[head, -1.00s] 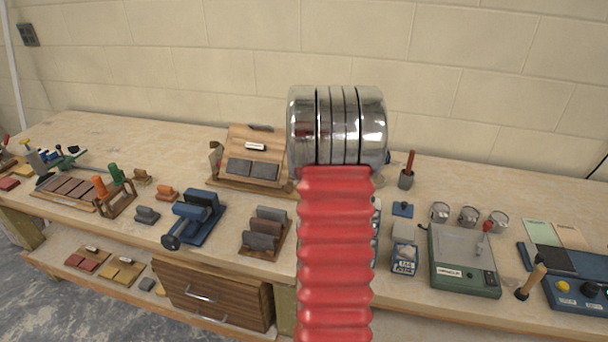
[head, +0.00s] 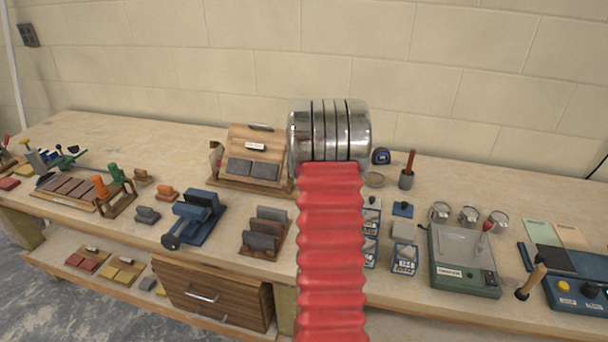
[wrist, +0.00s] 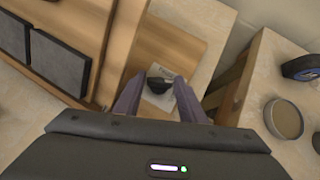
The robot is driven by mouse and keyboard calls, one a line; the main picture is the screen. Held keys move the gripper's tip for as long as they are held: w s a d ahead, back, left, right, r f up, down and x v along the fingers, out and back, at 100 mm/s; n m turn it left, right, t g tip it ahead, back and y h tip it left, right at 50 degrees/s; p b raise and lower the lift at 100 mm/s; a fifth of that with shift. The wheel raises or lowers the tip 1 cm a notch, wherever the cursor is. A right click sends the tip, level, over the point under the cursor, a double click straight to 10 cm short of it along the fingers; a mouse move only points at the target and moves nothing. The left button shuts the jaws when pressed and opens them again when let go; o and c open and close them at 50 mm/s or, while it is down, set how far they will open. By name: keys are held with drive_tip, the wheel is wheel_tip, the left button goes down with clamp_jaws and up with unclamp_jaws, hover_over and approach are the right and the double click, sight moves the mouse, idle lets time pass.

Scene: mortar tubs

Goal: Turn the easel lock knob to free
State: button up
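The wooden easel (head: 256,140) stands on the bench left of my arm in the head view, two dark grey slabs on its front. In the wrist view the easel's wood (wrist: 110,50) fills the upper left. A small dark knob (wrist: 158,75) sits on a pale plate at the easel's side, near the picture's middle. My gripper (wrist: 161,82) is open, its two fingers apart on either side of the knob in the picture. I cannot tell if they touch it. In the head view my own arm hides the gripper and knob.
A round tin (wrist: 284,118) and a blue tape measure (wrist: 300,67) lie to the right in the wrist view. Grey slabs in a wooden rack (head: 263,235) stand in front of the easel. A blue clamp device (head: 197,216) is to the left.

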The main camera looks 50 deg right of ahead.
drive_tip(key=c, duration=0.6)
drive_tip(key=shift+c, duration=0.2)
drive_tip(key=shift+s+d+n+t+y, duration=0.1)
drive_tip(key=shift+n+t+y, duration=0.45)
drive_tip(key=shift+n, duration=0.45)
drive_tip(key=n+y, duration=0.1)
drive_tip(key=n, duration=0.1)
drive_tip(key=n+t+y, duration=0.1)
drive_tip(key=n+y, duration=0.1)
drive_tip(key=shift+s+d, duration=0.15)
drive_tip(key=shift+d, duration=0.2)
drive_tip(key=n+y, duration=0.2)
drive_tip(key=n, duration=0.1)
drive_tip(key=shift+d+n+t+y, duration=0.15)
drive_tip(key=shift+n+t+y, duration=0.1)
drive_tip(key=shift+n+y, duration=0.1)
drive_tip(key=shift+d+n+y, duration=0.2)
drive_tip(key=shift+n+y, duration=1.2)
drive_tip(key=shift+n, duration=0.35)
drive_tip(key=shift+g, duration=0.4)
drive_tip(key=o, duration=0.8)
